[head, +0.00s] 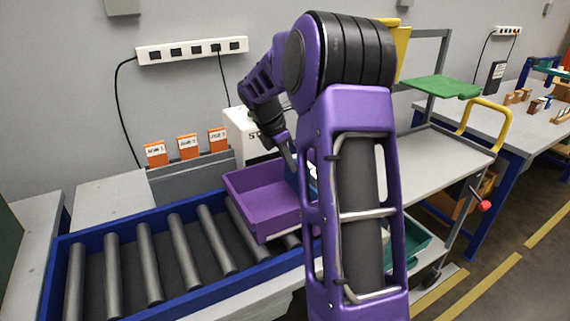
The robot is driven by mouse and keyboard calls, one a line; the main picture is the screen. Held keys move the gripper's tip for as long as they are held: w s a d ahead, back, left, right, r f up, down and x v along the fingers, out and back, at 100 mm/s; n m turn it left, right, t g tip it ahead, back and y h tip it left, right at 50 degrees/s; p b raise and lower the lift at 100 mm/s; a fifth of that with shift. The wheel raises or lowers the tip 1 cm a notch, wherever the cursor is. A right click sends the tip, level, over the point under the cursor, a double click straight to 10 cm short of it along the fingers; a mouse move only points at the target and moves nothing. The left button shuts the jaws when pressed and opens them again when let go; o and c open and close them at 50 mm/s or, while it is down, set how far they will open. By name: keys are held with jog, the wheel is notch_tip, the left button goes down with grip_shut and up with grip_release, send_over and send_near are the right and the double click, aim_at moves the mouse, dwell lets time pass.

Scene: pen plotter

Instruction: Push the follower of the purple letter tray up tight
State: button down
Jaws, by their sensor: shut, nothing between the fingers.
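The purple letter tray (283,222) sits on the roller conveyor, near its right end. Its left and front walls and part of its floor show; its right part is hidden behind my purple arm. My gripper (291,164) points down at the back right part of the tray, shut and with nothing seen in it. Its fingertips are small and partly covered by my arm, so I cannot tell whether they touch anything. A bluish patch shows beside the gripper inside the tray; I cannot tell whether it is the follower. No letters can be made out in the tray.
The blue-framed roller conveyor (150,296) has bare rollers to the left. A grey rack with several orange-topped cards (188,147) stands behind it. A white box (240,132) stands behind the tray. A cart with a green plate (440,87) stands at right.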

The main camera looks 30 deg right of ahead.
jog(key=d+p, duration=0.4)
jog(key=d, duration=0.2)
jog(key=shift+r+p, duration=0.2)
jog(key=shift+p, duration=0.2)
jog(key=shift+d+f, duration=0.15)
jog(key=shift+d, duration=0.2)
jog(key=shift+a, duration=0.1)
